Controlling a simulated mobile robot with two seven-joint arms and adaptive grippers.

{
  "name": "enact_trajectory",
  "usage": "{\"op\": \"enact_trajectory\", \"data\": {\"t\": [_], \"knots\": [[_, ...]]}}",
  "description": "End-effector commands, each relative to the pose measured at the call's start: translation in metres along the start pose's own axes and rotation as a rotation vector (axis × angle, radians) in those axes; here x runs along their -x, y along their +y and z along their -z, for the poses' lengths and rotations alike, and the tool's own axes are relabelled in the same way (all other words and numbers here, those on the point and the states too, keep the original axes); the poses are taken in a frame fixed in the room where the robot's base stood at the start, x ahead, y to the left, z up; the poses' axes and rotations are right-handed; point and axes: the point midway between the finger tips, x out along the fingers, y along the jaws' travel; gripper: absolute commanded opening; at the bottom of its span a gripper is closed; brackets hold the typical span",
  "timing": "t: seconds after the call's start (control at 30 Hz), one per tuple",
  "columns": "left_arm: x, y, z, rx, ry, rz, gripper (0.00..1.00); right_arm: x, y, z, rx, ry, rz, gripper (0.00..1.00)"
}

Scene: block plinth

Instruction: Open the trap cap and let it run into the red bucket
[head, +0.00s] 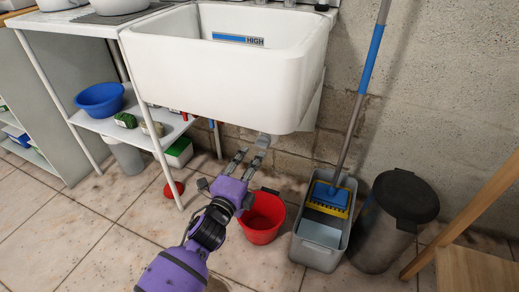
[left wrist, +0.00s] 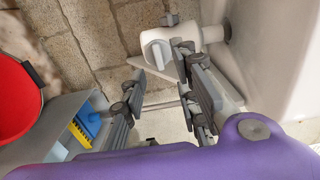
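The white sink (head: 225,75) hangs on the wall, and a small grey part of the trap cap (head: 263,140) shows under its front edge. In the left wrist view the pale grey trap cap (left wrist: 158,50) sits on the white trap pipe (left wrist: 205,35). My left gripper (head: 252,154) is open, its fingers pointing up toward the cap. In the left wrist view its fingertips (left wrist: 160,62) are spread just short of the cap or beside it; contact cannot be told. The red bucket (head: 262,222) stands on the floor below the gripper, partly behind it. My right gripper is not in view.
A grey mop bucket (head: 318,258) with a blue and yellow mop (head: 331,195) stands right of the red bucket. A dark-lidded bin (head: 385,235) and a wooden piece (head: 475,270) are farther right. A shelf with a blue bowl (head: 100,99) is left.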

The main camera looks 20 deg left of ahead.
Motion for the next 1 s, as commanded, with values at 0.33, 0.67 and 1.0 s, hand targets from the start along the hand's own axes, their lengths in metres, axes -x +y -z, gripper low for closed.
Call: {"op": "enact_trajectory", "data": {"t": [0.33,0.67,1.0], "knots": [[-0.052,0.003,0.000,0.002,0.000,-0.002,0.28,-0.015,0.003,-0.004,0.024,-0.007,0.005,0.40],[-0.060,0.001,0.000,0.002,0.000,-0.002,0.28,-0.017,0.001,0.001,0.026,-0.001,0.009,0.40],[-0.060,0.001,0.000,0.003,0.000,-0.002,0.00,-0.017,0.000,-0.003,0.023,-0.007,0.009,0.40]]}}
